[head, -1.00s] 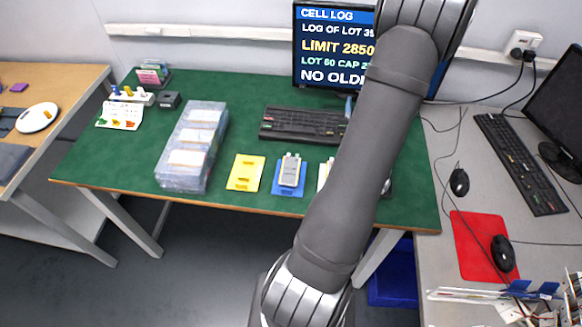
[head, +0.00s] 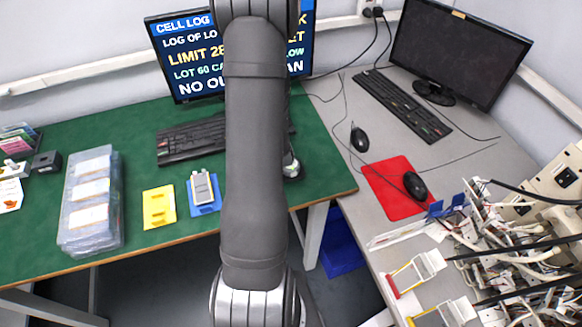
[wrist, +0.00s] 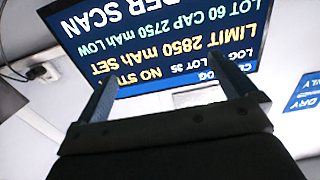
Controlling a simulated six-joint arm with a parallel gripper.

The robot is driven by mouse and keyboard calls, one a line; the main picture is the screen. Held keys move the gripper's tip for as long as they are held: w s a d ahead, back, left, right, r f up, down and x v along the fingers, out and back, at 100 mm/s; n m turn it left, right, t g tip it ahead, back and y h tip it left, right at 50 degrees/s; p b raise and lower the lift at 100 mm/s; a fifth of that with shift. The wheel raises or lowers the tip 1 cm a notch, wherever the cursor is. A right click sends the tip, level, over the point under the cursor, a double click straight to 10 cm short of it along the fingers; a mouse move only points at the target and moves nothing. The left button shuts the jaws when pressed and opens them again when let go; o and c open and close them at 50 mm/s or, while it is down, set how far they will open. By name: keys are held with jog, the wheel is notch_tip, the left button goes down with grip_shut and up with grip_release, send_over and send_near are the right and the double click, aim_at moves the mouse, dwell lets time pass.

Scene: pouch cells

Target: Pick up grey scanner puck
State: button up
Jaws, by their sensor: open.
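My gripper (wrist: 163,76) shows in the wrist view with its two fingers apart and nothing between them. It points towards the monitor (wrist: 165,40), which appears upside down there. In the head view my arm covers the middle of the picture and the gripper itself cannot be made out. A small rounded grey-and-dark object (head: 292,168) shows just right of my arm on the green table (head: 325,175). It is partly hidden by the arm, and I cannot tell for sure whether it is the scanner puck. No puck shows in the wrist view.
A keyboard (head: 190,140), a yellow card (head: 159,207), a blue pad with a pale cell (head: 203,188) and a clear box (head: 90,205) are on the table. A small black box (head: 45,162) stands far left. The right bench holds a red mat (head: 390,195) and tangled cables (head: 515,240).

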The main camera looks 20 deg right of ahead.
jog(key=c, duration=0.6)
